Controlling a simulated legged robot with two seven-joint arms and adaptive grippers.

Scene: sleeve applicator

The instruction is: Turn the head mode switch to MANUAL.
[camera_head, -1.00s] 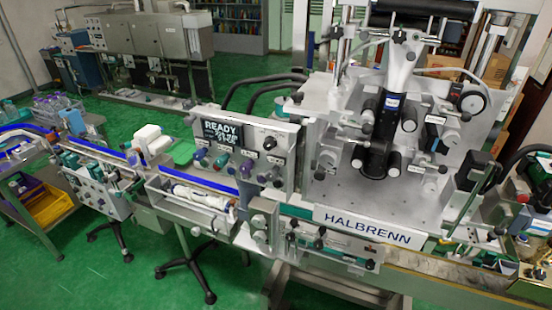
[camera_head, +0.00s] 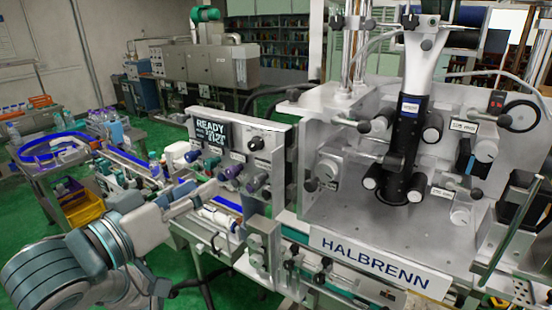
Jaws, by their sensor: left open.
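A grey control panel (camera_head: 276,150) stands on the machine, left of its head. My left gripper (camera_head: 202,195) is open, in front of and below the panel's left part. Its fingers point right toward the lower knobs; I cannot tell whether they touch. My right gripper is out of view.
A screen (camera_head: 212,138) on the panel reads READY. The machine's head unit (camera_head: 406,130) rises at right above a HALBRENN plate (camera_head: 369,263). A conveyor (camera_head: 125,158) runs behind my left arm. A yellow bin (camera_head: 84,210) sits on the cart at left.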

